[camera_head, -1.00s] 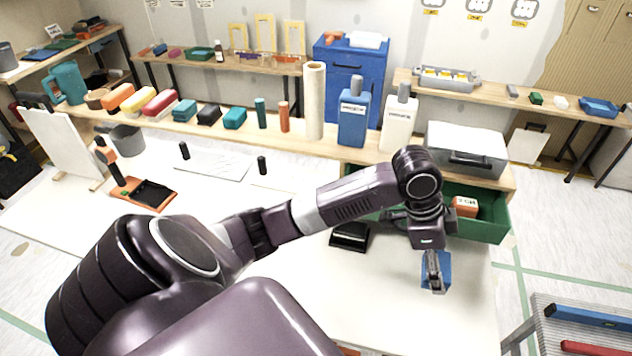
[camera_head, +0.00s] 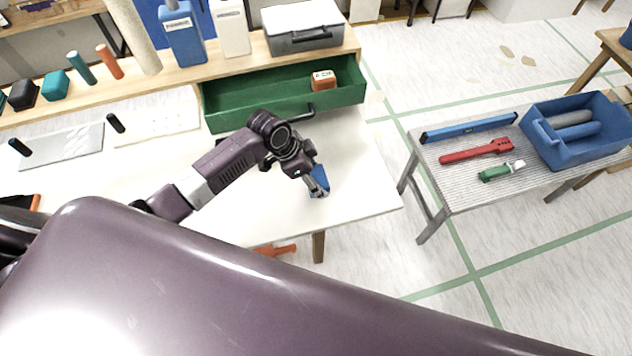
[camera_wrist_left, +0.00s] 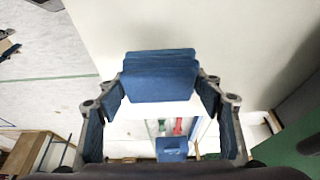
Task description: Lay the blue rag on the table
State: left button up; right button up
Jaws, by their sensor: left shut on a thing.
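The blue rag (camera_head: 321,173) is in my left gripper (camera_head: 318,188), near the right end of the white table (camera_head: 250,215). In the left wrist view the rag (camera_wrist_left: 160,76) shows as a folded blue block between the two fingers of the gripper (camera_wrist_left: 160,92), which is shut on it. The rag appears close above the tabletop; I cannot tell whether it touches. The fingers hide part of it in the head view. My right gripper is not in view.
An open green drawer (camera_head: 235,106) with an orange-and-white box (camera_head: 323,79) stands behind the arm. A grey side table (camera_head: 465,185) at the right holds tools and a blue bin (camera_head: 570,150). The white tabletop around the gripper is clear.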

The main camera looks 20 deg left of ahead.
pick_arm(q)
jog(key=shift+f, duration=1.85)
jog(key=shift+f, duration=0.2)
jog(key=o, duration=1.2)
jog(key=shift+c, duration=0.2)
jog(key=shift+r, duration=0.15)
jog(key=v, duration=1.2)
jog(key=shift+b, duration=0.45)
jog(key=shift+r, duration=0.1)
